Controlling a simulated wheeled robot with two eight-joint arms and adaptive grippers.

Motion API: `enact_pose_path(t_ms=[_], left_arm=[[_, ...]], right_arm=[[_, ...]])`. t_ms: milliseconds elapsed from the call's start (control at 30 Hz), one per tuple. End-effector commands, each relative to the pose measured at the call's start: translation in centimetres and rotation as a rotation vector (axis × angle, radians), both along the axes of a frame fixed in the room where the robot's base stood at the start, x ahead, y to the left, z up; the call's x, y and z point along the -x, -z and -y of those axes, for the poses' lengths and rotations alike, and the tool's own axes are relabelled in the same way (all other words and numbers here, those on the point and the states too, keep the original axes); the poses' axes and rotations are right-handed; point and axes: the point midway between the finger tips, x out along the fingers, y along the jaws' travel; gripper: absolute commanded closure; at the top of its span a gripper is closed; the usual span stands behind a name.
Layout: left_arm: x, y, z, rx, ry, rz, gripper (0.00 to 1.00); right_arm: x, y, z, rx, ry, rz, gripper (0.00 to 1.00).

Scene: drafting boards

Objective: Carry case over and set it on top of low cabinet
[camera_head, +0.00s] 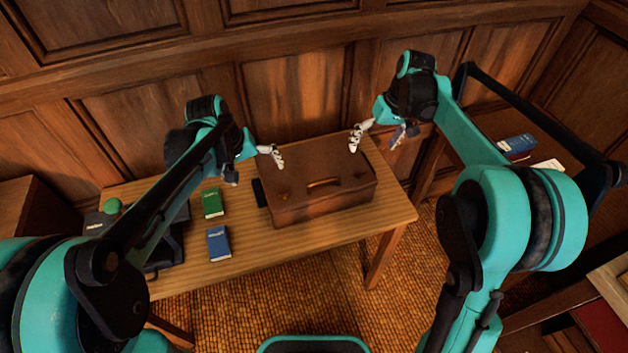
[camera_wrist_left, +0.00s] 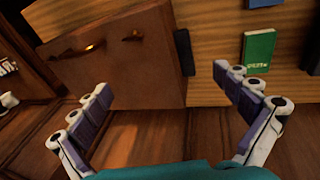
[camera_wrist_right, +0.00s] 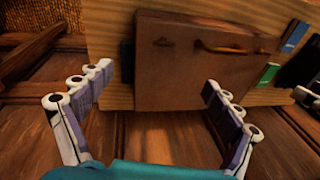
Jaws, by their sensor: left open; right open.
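The brown case (camera_head: 330,196) lies on the wooden table (camera_head: 180,262), its handle (camera_head: 323,183) on the upper face. My left gripper (camera_head: 273,156) is open near the case's back left corner. My right gripper (camera_head: 358,136) is open near its back right corner. Neither holds anything. The case also shows in the left wrist view (camera_wrist_left: 120,70), mostly left of the space between the fingers, and in the right wrist view (camera_wrist_right: 190,70), beyond the fingers. A wooden unit (camera_head: 490,125) stands at the right and another (camera_head: 22,205) at the left; I cannot tell which is the low cabinet.
A green book (camera_head: 212,203), a blue book (camera_head: 218,243) and a dark object (camera_head: 259,192) lie left of the case. A black item (camera_head: 168,250) is further left. Another blue book (camera_head: 516,144) lies on the right unit. A panelled wall (camera_head: 300,85) rises close behind the table.

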Motion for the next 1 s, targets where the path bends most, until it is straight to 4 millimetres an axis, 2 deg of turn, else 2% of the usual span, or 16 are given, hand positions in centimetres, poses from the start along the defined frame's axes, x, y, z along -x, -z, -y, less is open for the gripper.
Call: enact_pose_path(t_ms=[33, 100, 300, 767, 867, 1000], left_arm=[[-1.3, 0.3, 0.1, 0.016, -0.008, -0.024, 0.00], [-2.5, 1.1, 0.2, 0.036, -0.017, -0.055, 0.00], [-4.5, 2.6, 0.5, 0.071, -0.034, -0.114, 0.00], [-4.8, 3.2, 0.6, 0.078, -0.037, -0.126, 0.00], [-4.9, 3.9, 0.9, 0.078, -0.037, -0.126, 0.00], [-5.1, 5.8, 1.4, 0.078, -0.036, -0.125, 0.00]], right_arm=[[-1.6, 0.7, 0.0, -0.012, -0.018, -0.027, 0.09], [-3.0, 2.0, 0.0, -0.030, -0.045, -0.061, 0.09], [-5.3, 4.5, -0.1, -0.065, -0.096, -0.121, 0.09], [-5.6, 5.3, -0.1, -0.072, -0.108, -0.133, 0.09], [-5.6, 6.0, -0.3, -0.072, -0.108, -0.133, 0.09], [-5.3, 7.9, -0.9, -0.072, -0.108, -0.133, 0.09]])
